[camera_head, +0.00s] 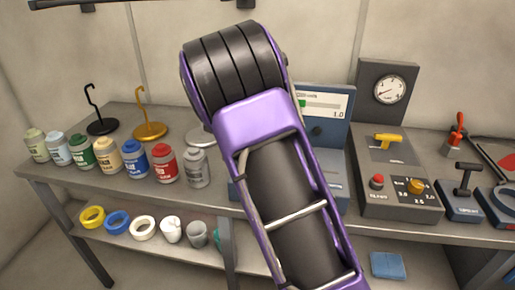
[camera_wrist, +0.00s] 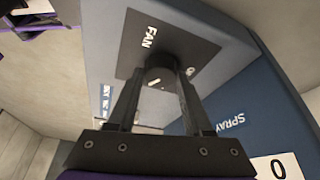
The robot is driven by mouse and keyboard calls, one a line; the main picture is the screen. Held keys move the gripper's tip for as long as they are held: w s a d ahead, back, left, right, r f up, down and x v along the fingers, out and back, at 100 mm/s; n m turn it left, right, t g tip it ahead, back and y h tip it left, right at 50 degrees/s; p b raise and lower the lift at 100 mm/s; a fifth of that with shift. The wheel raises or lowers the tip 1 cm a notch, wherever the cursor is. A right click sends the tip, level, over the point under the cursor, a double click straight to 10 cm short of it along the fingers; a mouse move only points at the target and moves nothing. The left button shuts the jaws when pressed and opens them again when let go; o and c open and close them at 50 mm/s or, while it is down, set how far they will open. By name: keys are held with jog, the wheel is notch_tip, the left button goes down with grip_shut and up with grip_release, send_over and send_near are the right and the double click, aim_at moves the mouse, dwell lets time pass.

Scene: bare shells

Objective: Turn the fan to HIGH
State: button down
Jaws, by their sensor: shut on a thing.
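The fan knob (camera_wrist: 160,70) is a dark round knob on a black plate (camera_wrist: 182,45) marked FAN, in the wrist view. My gripper (camera_wrist: 160,80) has one finger on each side of the knob and is shut on it. A small white mark shows on the knob's face, and a small pale label (camera_wrist: 190,71) sits beside it, too small to read. The setting cannot be told. In the head view my arm covers the gripper and the knob; part of the blue-grey panel (camera_head: 335,130) with a 1.0 display (camera_head: 322,103) shows behind it.
A blue face marked SPRAY (camera_wrist: 228,122) is close at the right in the wrist view. In the head view, several paint jars (camera_head: 134,160) stand left of my arm. A grey control box (camera_head: 400,205) with a gauge and yellow handle stands right. Tape rolls lie on the lower shelf.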

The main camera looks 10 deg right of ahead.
jog(key=shift+m, duration=0.3)
jog(key=shift+c, duration=1.5)
grip_release()
jog(key=p+v, duration=0.2)
jog(key=v, duration=1.5)
jog(key=shift+w+r+p, duration=0.2)
jog(key=shift+p, duration=0.15)
